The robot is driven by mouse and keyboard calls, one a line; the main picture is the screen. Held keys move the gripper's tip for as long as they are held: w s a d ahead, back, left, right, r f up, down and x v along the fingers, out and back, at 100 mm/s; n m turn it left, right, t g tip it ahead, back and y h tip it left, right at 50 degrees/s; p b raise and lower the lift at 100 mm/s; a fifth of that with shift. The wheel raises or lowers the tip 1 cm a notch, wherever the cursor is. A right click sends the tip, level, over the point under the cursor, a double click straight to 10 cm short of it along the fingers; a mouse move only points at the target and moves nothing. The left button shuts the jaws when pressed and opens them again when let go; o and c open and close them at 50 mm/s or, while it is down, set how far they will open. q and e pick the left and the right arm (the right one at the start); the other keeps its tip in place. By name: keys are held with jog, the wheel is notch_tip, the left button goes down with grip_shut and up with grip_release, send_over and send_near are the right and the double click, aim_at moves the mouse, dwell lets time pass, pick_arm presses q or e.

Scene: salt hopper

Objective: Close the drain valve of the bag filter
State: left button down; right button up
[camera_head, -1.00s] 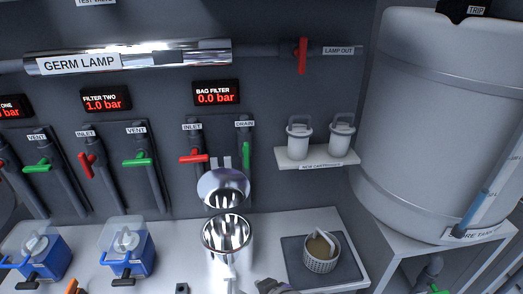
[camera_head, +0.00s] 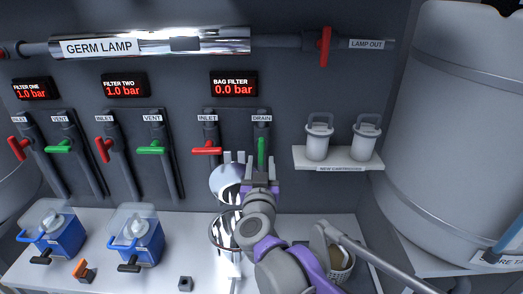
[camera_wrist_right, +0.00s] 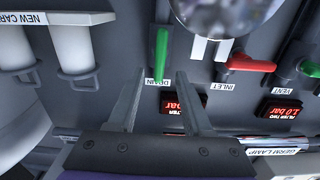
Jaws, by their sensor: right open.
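The drain valve's green handle (camera_head: 261,151) stands upright, in line with its pipe, under the DRAIN label on the back wall. In the right wrist view the same green handle (camera_wrist_right: 161,55) shows upside down above the label. My right gripper (camera_head: 264,160) is open and reaches toward the wall at the handle's lower part. In the right wrist view the gripper's fingers (camera_wrist_right: 161,76) are apart, with the handle between and beyond them; I see no contact. The bag filter (camera_head: 226,236) is an open shiny pot, partly hidden by my arm. My left gripper is not in view.
The bag filter's red inlet handle (camera_head: 206,151) lies crosswise just left of the drain. The raised shiny lid (camera_head: 226,180) is close below. A shelf (camera_head: 338,167) with two white cartridges is to the right. The bag filter display (camera_head: 233,88) reads 0.0 bar.

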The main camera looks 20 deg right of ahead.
aim_at(261, 152)
jog(key=x, duration=0.7)
jog(key=shift+f, duration=0.1)
grip_shut()
